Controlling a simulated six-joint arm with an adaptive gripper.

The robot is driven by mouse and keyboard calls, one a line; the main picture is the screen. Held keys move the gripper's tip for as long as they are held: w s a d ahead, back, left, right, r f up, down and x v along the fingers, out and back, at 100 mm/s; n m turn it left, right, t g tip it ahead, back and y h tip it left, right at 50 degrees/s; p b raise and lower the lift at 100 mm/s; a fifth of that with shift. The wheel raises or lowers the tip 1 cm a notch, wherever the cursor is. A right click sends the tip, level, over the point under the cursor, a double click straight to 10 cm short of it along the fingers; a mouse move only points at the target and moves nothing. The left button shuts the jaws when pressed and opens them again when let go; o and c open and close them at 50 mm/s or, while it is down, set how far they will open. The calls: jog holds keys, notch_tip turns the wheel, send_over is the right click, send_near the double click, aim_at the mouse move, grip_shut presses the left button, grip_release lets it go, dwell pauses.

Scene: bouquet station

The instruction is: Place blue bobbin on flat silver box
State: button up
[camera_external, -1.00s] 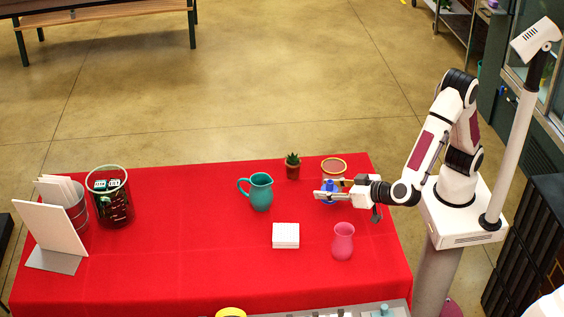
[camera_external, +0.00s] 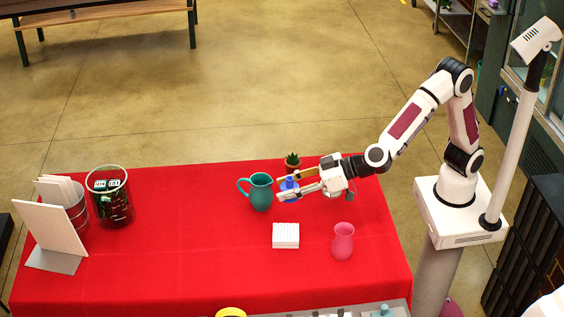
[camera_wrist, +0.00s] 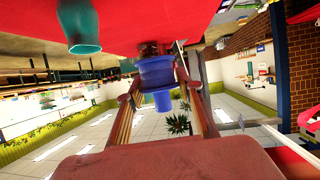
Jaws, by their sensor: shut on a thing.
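My gripper (camera_external: 288,189) is shut on the blue bobbin (camera_external: 289,182) and holds it up above the table, next to the teal pitcher. In the wrist view, the blue bobbin (camera_wrist: 156,76) sits between the two fingers of my gripper (camera_wrist: 158,90). A flat, pale box (camera_external: 285,235), whitish with a patterned top, lies on the red cloth below and in front of my gripper in the external view. It seems to be the flat silver box. Nothing is seen on top of it.
The teal pitcher (camera_external: 261,193) stands close left of my gripper. A pink vase (camera_external: 343,241) stands right of the box, and a small potted cactus (camera_external: 293,161) is behind my gripper. The cloth (camera_external: 180,245) left of the box is clear.

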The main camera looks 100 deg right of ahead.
jog(key=w+a+n+y, duration=0.1)
jog(key=a+n+y, duration=0.1)
jog(key=n+y, duration=0.1)
jog(key=shift+w+a+y, duration=0.15)
jog(key=shift+w+y, duration=0.15)
jog(key=shift+w, duration=0.05)
jog(key=shift+f+n+y, duration=0.1)
jog(key=shift+n+y, duration=0.2)
jog(key=shift+f+n+y, duration=0.3)
jog(key=shift+f, duration=0.05)
jog(key=shift+f+y, duration=0.15)
jog(key=shift+y, duration=0.15)
jog(key=shift+s+d+f+n+g+y, duration=0.1)
jog(key=shift+d+f+n+g+y, duration=0.1)
jog(key=shift+d+f+n, duration=0.15)
jog(key=shift+s+d+f+n+g+y, duration=0.1)
jog(key=shift+f+n+g+y, duration=0.15)
jog(key=shift+f, duration=0.2)
jog(key=shift+s+d+f, duration=0.2)
jog(key=shift+d+f, duration=0.55)
jog(key=shift+f, duration=0.05)
jog(key=shift+n+y, duration=0.3)
jog(key=shift+y, duration=0.05)
jog(key=shift+f, duration=0.1)
